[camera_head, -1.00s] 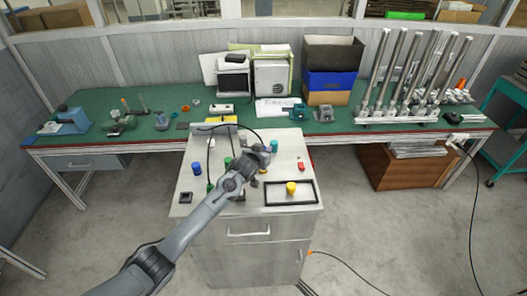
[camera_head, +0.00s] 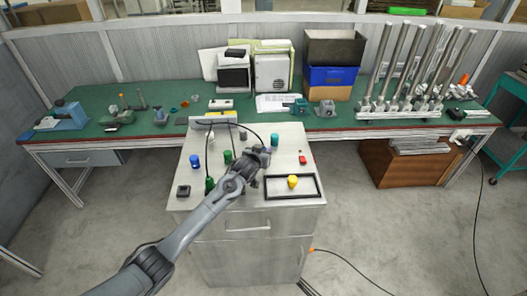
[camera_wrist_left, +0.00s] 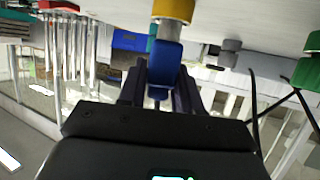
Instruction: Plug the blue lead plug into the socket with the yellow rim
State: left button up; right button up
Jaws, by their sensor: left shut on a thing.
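My left gripper (camera_head: 265,153) is over the cabinet top, shut on the blue plug (camera_wrist_left: 165,62), which shows between the fingers in the left wrist view. A pale metallic part shows at the plug's far end. A yellow round piece (camera_wrist_left: 173,9) lies straight beyond it in that view; I cannot tell whether they touch. A yellow cylinder (camera_head: 292,182) stands inside a black frame on the cabinet top. A thin black lead (camera_head: 238,128) arcs towards the gripper. My right gripper is out of view.
On the cabinet top (camera_head: 225,200) stand a blue cylinder (camera_head: 195,161), a green one (camera_head: 228,157), a teal one (camera_head: 274,139) and a small red piece (camera_head: 302,160). A black frame (camera_head: 291,199) lies front right. A green bench (camera_head: 165,137) runs behind.

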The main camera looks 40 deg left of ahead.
pick_arm(q)
jog(key=shift+p, duration=0.35)
dwell(0.4)
jog(key=shift+p, duration=0.3)
dwell(0.5)
jog(key=shift+f, duration=0.5)
dwell(0.5)
jog(key=o, duration=0.8)
jog(key=shift+c, duration=0.2)
jog(key=shift+r, duration=0.1)
